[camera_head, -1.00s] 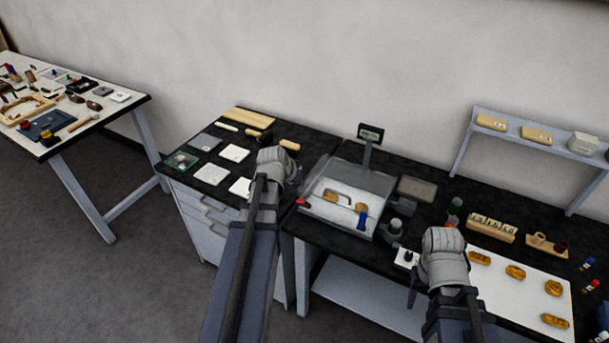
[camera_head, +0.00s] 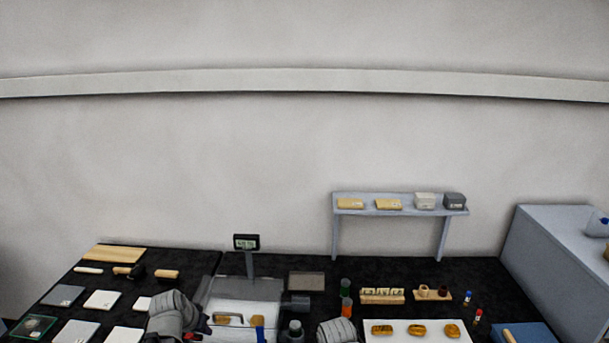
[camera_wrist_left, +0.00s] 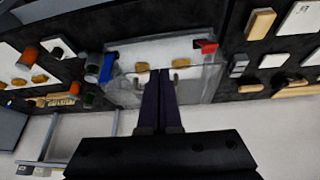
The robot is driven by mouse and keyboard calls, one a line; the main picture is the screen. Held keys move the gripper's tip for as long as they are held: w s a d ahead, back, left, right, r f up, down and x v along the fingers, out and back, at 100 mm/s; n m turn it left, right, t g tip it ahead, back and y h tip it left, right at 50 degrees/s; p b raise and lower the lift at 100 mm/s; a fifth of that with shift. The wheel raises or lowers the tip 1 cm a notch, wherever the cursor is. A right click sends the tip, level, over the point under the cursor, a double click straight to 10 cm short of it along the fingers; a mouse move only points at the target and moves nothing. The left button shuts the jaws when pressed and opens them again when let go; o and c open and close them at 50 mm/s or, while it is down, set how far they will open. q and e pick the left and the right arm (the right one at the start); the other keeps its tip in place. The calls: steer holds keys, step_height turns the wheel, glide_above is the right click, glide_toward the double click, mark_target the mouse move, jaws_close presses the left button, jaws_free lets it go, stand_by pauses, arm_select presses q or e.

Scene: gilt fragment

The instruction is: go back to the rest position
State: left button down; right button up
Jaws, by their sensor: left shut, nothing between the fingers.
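My left gripper (camera_wrist_left: 160,75) is shut and empty in the left wrist view, its two dark fingers together in front of the clear-walled scale tray. In the head view my left wrist (camera_head: 172,316) is at the bottom, just left of the tray (camera_head: 212,299); its fingers are mostly hidden there. My right wrist (camera_head: 337,331) shows only as a grey piece at the bottom edge, and its fingers are out of view.
The scale display (camera_head: 246,242) stands on a post behind the tray. White tiles (camera_head: 103,299) lie on the black bench at left. A white board (camera_head: 390,337) with gilt fragments lies at right. A raised shelf (camera_head: 400,210) and a grey cabinet (camera_head: 565,262) stand behind.

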arm_select(q)
steer(key=s+d+f+m+g+b, duration=0.1)
steer(key=s+d+f+g, duration=0.1)
steer(key=s+d, duration=0.3)
steer(key=s+d+f+m+g+y+b, duration=0.1)
steer(key=s+d, duration=0.4)
steer(key=d, duration=0.6)
steer(key=s+d+f+m+g+y+b, duration=0.1)
steer(key=s+d+f+g+b, duration=0.2)
steer(key=s+d+f, duration=0.2)
steer(key=d, duration=0.3)
steer(key=shift+s+f, duration=0.15)
steer(key=shift+d, duration=0.1)
